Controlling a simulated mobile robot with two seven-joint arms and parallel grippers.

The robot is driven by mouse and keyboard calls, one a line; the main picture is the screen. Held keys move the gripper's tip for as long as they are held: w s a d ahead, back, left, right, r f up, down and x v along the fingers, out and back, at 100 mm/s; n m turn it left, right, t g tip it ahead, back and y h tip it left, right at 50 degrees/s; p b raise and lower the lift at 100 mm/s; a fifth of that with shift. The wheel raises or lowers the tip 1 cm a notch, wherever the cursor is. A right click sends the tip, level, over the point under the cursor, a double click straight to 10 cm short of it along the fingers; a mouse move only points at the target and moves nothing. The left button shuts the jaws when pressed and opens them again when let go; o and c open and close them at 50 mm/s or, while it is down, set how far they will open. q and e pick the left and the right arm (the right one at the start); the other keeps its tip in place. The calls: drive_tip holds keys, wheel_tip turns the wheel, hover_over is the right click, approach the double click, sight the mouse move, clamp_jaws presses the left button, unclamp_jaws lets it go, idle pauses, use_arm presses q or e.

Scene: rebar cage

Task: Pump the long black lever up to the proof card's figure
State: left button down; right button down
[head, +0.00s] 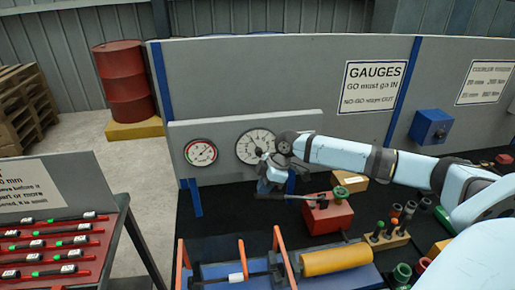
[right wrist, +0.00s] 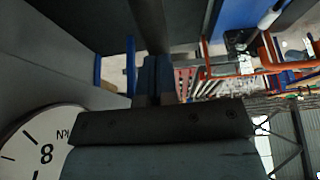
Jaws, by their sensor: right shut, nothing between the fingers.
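The long black lever (head: 302,197) reaches left from the red pump box (head: 330,216), which has a green knob on top. The lever lies close to level. My right gripper (head: 265,187) is shut and empty at the lever's left end; I cannot tell whether it touches. In the right wrist view its fingers (right wrist: 154,78) are together, below a dark bar (right wrist: 150,25) that looks like the lever. The large white dial (head: 250,150) is partly hidden by my right arm; in the right wrist view it shows "8" and "kN" (right wrist: 42,150). No proof card is clearly identifiable.
A smaller gauge (head: 201,152) is left of the large dial. In front stand orange posts (head: 281,252) and a yellow cylinder (head: 336,259). A wooden block (head: 385,238) with several plugs is right of the pump. A red tool rack (head: 58,248) stands at left.

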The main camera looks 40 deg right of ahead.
sight(262, 197)
drive_tip(key=shift+f, duration=0.25)
drive_tip(key=shift+w+a+f, duration=0.1)
drive_tip(key=shift+a+f, duration=0.05)
drive_tip(key=shift+f, duration=0.45)
drive_tip(key=shift+a+f, duration=0.15)
drive_tip(key=shift+f, duration=0.65)
drive_tip(key=shift+w+f, duration=0.1)
drive_tip(key=shift+f, duration=0.5)
